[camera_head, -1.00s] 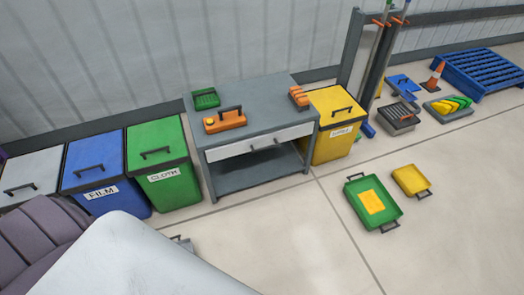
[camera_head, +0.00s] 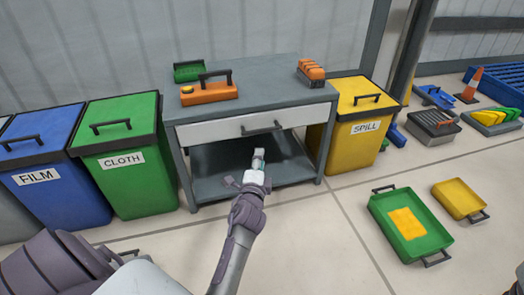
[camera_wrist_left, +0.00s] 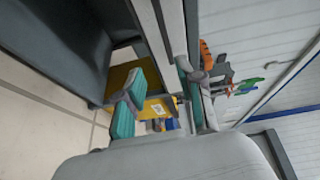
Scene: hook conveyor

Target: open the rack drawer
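The rack drawer (camera_head: 222,133) is the white-fronted drawer under the grey top of the workbench rack (camera_head: 265,75). It looks shut, its front flush with the frame. Its dark bar handle (camera_head: 262,130) is right of the middle of the front. My left gripper (camera_head: 258,156) is just below the handle in the head view, in front of the open lower bay. In the left wrist view its teal-padded fingers (camera_wrist_left: 158,95) stand apart with nothing clearly between them. The white drawer front (camera_wrist_left: 170,22) shows at the top there. My right gripper is in neither view.
An orange toolbox (camera_head: 209,93), a green crate (camera_head: 201,71) and an orange block (camera_head: 311,73) sit on the rack top. A green CLOTH bin (camera_head: 125,185) stands left, a yellow SPILL bin (camera_head: 350,145) right. Green tray (camera_head: 385,215) lies on the floor, right.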

